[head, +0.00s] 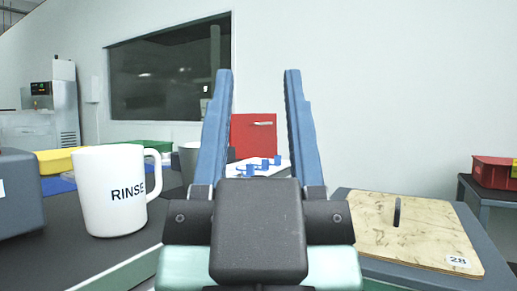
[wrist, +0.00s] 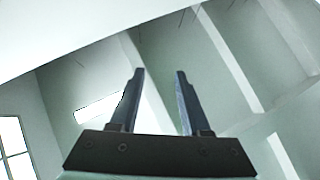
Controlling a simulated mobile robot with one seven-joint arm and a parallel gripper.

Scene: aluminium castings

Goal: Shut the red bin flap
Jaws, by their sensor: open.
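A red flap panel (head: 254,134) with a pale handle near its top stands upright in the head view, beyond my gripper. Its left edge is partly hidden by a finger, and I cannot tell what it is hinged to. My gripper (head: 258,75) is open and empty, its two blue fingers pointing up, with the panel showing between them from well behind. In the wrist view my gripper (wrist: 160,73) is open against the ceiling and walls; the red panel is not seen there.
A white RINSE mug (head: 112,190) stands on the dark left table, beside a grey box (head: 18,195). A white surface with blue pieces (head: 258,166) lies below the red panel. A wooden lid marked 28 (head: 425,230) is at right. A red crate (head: 493,172) sits far right.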

